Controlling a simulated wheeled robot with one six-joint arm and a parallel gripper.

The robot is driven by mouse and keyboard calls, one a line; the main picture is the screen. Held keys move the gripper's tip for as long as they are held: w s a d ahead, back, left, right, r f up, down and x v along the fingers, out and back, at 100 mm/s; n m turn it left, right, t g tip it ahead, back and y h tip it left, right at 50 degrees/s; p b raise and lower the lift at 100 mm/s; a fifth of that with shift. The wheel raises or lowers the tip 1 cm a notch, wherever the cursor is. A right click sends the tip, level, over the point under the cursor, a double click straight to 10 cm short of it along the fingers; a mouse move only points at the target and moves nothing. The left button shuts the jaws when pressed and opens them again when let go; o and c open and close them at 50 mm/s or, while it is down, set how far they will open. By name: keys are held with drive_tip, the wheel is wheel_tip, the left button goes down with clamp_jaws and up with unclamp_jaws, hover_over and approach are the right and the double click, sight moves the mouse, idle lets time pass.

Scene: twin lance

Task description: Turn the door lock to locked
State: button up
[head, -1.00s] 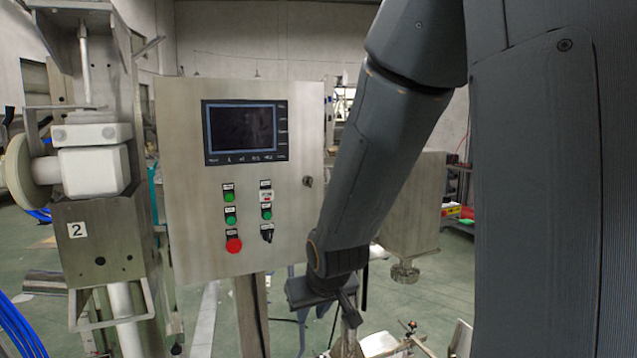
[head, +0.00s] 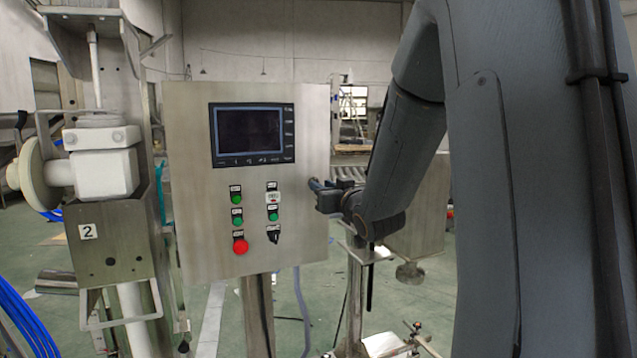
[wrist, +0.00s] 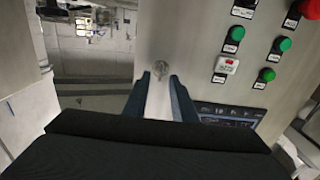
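The door lock (wrist: 161,68) is a small round metal piece on the steel cabinet door, near the door's edge. It shows in the wrist view just beyond and between my fingertips. My gripper (wrist: 160,78) is open, with a clear gap between its two dark fingers. In the head view my gripper (head: 315,184) points left at the right edge of the control cabinet (head: 190,180), at the lock's height, and covers the lock there. I cannot tell whether the fingers touch the lock or which way its slot is turned.
The cabinet front carries a screen (head: 250,133), green buttons, a red button (head: 240,246) and a black selector switch (head: 273,236). A steel machine marked 2 (head: 110,235) stands at left. A steel box (head: 418,225) stands behind my arm.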

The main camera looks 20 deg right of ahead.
drive_tip(key=shift+w+p, duration=0.4)
drive_tip(key=shift+w, duration=1.3)
clamp_jaws()
drive_tip(key=shift+f+n+b, duration=0.1)
drive_tip(key=shift+n+b, duration=0.2)
drive_tip(key=shift+b, duration=0.15)
drive_tip(key=n+b, duration=0.8)
drive_tip(key=b, duration=0.2)
drive_tip(key=n+b, duration=0.9)
drive_tip(key=b, duration=0.1)
drive_tip(key=shift+a+f+b, duration=0.15)
drive_tip(key=shift+a+b, duration=0.05)
drive_tip(key=shift+b, duration=0.1)
drive_tip(key=shift+n, duration=0.3)
